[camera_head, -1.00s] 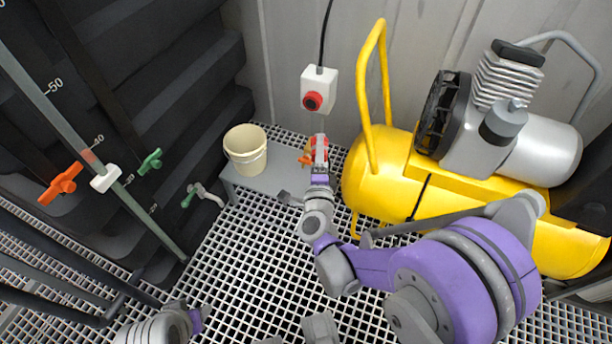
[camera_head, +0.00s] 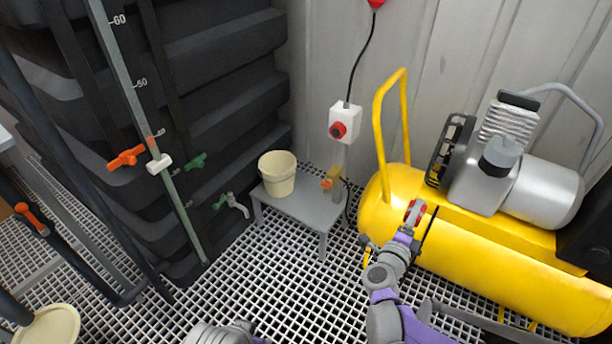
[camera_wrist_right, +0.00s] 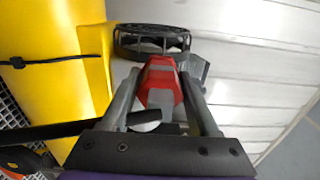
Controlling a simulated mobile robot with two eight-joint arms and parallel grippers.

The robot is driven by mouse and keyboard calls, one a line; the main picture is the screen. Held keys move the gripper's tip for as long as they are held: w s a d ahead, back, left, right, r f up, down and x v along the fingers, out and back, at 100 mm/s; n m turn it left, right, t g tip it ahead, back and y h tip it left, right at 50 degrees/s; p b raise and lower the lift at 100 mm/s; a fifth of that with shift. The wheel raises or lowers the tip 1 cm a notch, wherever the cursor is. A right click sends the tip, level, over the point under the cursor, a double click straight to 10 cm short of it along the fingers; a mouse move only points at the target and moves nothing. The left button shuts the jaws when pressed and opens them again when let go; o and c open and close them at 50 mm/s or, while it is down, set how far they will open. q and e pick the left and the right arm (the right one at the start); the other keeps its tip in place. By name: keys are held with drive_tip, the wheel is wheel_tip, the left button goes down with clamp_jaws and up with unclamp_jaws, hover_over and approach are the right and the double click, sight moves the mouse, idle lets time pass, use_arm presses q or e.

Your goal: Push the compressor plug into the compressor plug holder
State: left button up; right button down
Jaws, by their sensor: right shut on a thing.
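My right gripper (camera_head: 411,222) is shut on a red plug-like piece, the compressor plug (camera_head: 415,212), in front of the yellow compressor (camera_head: 470,255). In the right wrist view the red plug (camera_wrist_right: 160,86) sits between the two grey fingers of the right gripper (camera_wrist_right: 163,100), with a pale round part below it. No plug holder is clearly made out. A white wall box with a red round front (camera_head: 344,122) stands left of the compressor, apart from the gripper. My left gripper is out of view; only part of that arm shows at the bottom edge.
A grey bench (camera_head: 300,203) with a cream bucket (camera_head: 278,173) stands by the wall. An orange-yellow fitting (camera_head: 331,181) is beside it. The compressor's yellow handle (camera_head: 381,120) rises near the wall box. Grating floor (camera_head: 285,265) is open in front.

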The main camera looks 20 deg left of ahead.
drive_tip(key=w+a+f+b, duration=0.15)
drive_tip(key=w+a, duration=0.45)
drive_tip(key=a, duration=0.7)
drive_tip(key=w+a+f+b, duration=0.1)
drive_tip(key=w+a+f, duration=0.1)
drive_tip(key=w+a, duration=0.8)
drive_tip(key=s+a, duration=0.5)
drive_tip(key=a, duration=0.6)
use_arm(q)
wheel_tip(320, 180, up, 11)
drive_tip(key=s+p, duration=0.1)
drive_tip(key=p, duration=1.1)
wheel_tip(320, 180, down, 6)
drive_tip(key=b, duration=0.5)
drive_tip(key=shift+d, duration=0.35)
use_arm(e)
drive_tip(key=s+d+f, duration=0.1)
drive_tip(key=s+d, duration=0.7)
drive_tip(key=d, duration=1.9)
drive_tip(key=s+d+f, duration=0.2)
drive_tip(key=s+d, duration=0.6)
drive_tip(key=d, duration=1.9)
drive_tip(key=s+d+f, duration=0.1)
drive_tip(key=s+d, duration=0.7)
drive_tip(key=d, duration=2)
drive_tip(key=shift+s+f, duration=0.15)
drive_tip(key=shift+s, duration=0.25)
